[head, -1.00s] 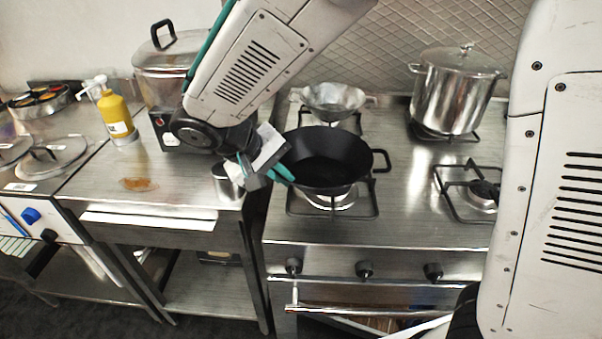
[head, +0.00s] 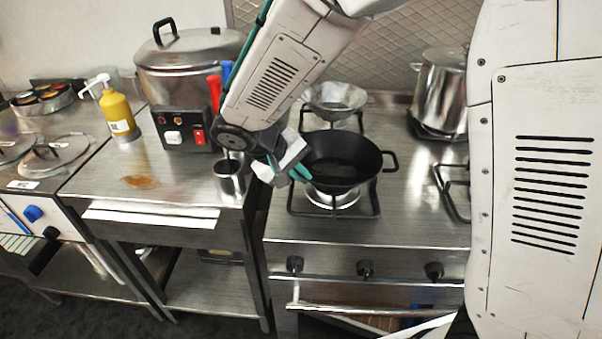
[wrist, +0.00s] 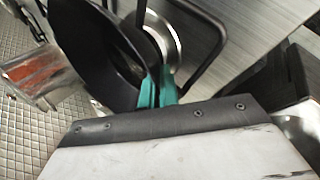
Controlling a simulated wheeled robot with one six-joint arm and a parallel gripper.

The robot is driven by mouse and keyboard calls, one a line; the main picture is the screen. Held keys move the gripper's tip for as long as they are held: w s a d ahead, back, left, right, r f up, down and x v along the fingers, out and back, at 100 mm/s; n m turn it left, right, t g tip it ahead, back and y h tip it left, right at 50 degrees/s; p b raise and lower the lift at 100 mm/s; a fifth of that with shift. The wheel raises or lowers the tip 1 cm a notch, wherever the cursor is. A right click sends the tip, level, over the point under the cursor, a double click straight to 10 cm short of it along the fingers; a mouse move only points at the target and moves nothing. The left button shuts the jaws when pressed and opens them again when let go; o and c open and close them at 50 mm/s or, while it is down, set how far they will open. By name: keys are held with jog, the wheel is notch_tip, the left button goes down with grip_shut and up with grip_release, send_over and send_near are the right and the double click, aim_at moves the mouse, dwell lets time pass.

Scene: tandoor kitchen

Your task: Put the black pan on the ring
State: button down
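The black pan (head: 345,160) has a loop handle on its right and hangs or rests over the front-left burner ring (head: 330,198). Whether its base touches the grate cannot be told. The ring's lower edge shows below the pan, slightly to its left. In the wrist view the pan (wrist: 75,45) fills the upper left, with the bright burner ring (wrist: 165,38) beside its base. My gripper (head: 298,172) is at the pan's left edge, its teal fingers (wrist: 157,90) close together on the pan there. The exact spot they grip is hidden.
A silver wok (head: 335,97) stands on the back burner and a tall steel pot (head: 440,95) at the back right. A steel cup (head: 229,182) is on the left counter, near my gripper. A large lidded cooker (head: 185,75) and yellow bottle (head: 118,112) stand farther left.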

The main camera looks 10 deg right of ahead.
jog(key=shift+f, duration=0.1)
jog(key=c, duration=1.7)
grip_release()
jog(key=v, duration=1.2)
jog(key=s+d+r+m+g+y, duration=0.1)
jog(key=s+d+r+y, duration=0.2)
jog(key=d, duration=0.4)
jog(key=s+d+r+m+g, duration=0.1)
jog(key=s+d+r, duration=0.1)
jog(key=s+d, duration=0.4)
jog(key=s+d+y, duration=0.1)
jog(key=s+d, duration=0.1)
jog(key=s, duration=0.2)
jog(key=s+d+t+y, duration=0.1)
jog(key=s+d, duration=0.1)
jog(key=s, duration=0.3)
jog(key=s+d+f+m+y, duration=0.1)
jog(key=s+d+y, duration=0.1)
jog(key=s+d, duration=0.1)
jog(key=shift+s+d, duration=0.1)
jog(key=shift+s, duration=0.6)
